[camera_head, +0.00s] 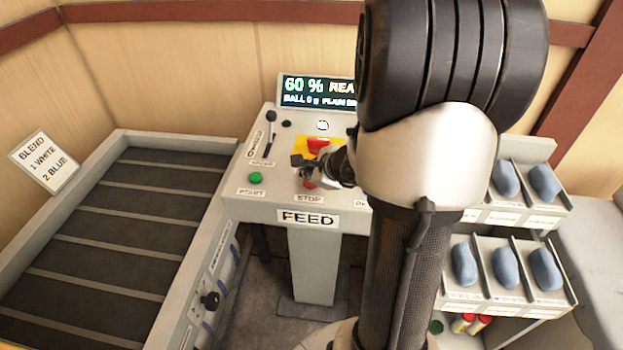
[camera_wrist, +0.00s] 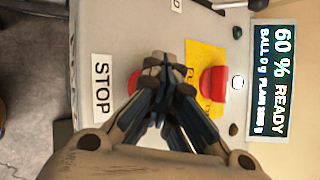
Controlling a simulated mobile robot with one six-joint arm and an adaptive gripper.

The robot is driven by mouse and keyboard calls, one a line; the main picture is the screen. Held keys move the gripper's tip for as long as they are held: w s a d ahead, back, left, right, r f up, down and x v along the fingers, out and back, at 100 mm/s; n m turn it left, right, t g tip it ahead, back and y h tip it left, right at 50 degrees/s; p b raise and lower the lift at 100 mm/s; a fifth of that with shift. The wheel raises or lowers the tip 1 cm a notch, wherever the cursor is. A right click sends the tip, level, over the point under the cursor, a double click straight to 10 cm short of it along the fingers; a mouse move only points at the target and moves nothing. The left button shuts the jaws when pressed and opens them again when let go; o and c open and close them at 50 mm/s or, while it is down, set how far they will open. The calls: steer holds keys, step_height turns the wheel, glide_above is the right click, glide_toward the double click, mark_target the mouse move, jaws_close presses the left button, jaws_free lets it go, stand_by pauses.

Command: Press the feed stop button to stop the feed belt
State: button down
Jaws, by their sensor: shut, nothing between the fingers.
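The grey feed console (camera_head: 258,207) stands in the middle of the head view. Its red stop button (camera_head: 308,184) sits behind the STOP label and is partly hidden by my gripper (camera_head: 303,166). In the wrist view, the stop button (camera_wrist: 134,82) shows beside the STOP label, mostly covered by my gripper (camera_wrist: 160,65). My gripper is shut and empty, with its tips over the panel close to the stop button. I cannot tell whether they touch it. The dark slatted feed belt (camera_head: 105,232) lies left of the console.
A larger red button (camera_wrist: 213,84) on a yellow plate (camera_wrist: 207,55) is beside my fingers. A green start button (camera_head: 255,178) and a lever (camera_head: 269,143) are on the panel's left. The display (camera_head: 318,91) reads 60 % READY. Bins with blue bundles (camera_head: 505,180) stand at right.

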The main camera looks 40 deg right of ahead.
steer(key=shift+r+p, duration=0.65)
steer(key=shift+r, duration=0.25)
step_height(320, 180, up, 5)
steer(key=p, duration=0.4)
stand_by(0.6)
